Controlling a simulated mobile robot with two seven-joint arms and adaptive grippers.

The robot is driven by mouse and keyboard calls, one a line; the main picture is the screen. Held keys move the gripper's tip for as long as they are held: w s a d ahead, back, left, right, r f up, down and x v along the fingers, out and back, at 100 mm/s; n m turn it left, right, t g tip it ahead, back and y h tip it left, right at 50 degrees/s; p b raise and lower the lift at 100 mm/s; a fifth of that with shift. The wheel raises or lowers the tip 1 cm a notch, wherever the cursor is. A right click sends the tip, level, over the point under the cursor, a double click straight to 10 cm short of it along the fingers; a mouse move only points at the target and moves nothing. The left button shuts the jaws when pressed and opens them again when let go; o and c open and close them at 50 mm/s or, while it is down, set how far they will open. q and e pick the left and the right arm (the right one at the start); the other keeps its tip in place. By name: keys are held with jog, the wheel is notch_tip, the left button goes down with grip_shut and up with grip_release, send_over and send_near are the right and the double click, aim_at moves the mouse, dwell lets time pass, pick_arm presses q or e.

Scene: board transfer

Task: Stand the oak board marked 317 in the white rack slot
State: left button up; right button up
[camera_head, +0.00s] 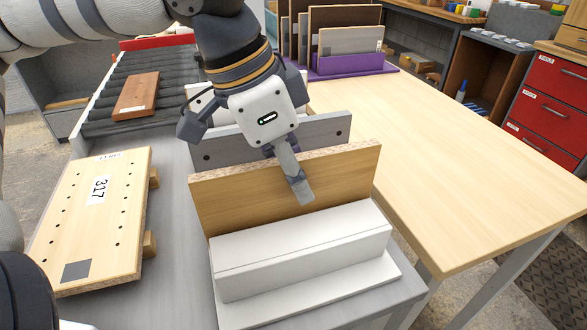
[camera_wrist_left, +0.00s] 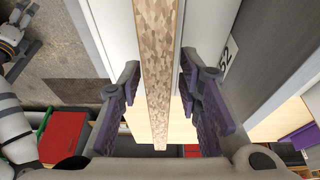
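The oak board marked 317 (camera_head: 92,222) lies flat at the left on wooden blocks, label up, with a grey square near its front end. The white rack (camera_head: 305,255) stands on the grey bench, and a different wood-faced board (camera_head: 235,203) stands upright in it, its marking not visible. My left gripper (camera_head: 300,185) is over the top edge of that standing board. In the left wrist view its fingers (camera_wrist_left: 160,100) are on either side of the board's speckled edge (camera_wrist_left: 158,70), with gaps showing, so it is open. A partly cropped part at upper left may be my right gripper (camera_wrist_left: 18,45).
A grey panel (camera_head: 225,148) stands close behind the standing board. A reddish board (camera_head: 137,95) lies on the rollers (camera_head: 165,62) at the back left. A purple rack (camera_head: 350,65) holds several boards. The light wooden table (camera_head: 450,150) at right is clear.

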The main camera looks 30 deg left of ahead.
pick_arm(q)
jog(key=v, duration=1.2)
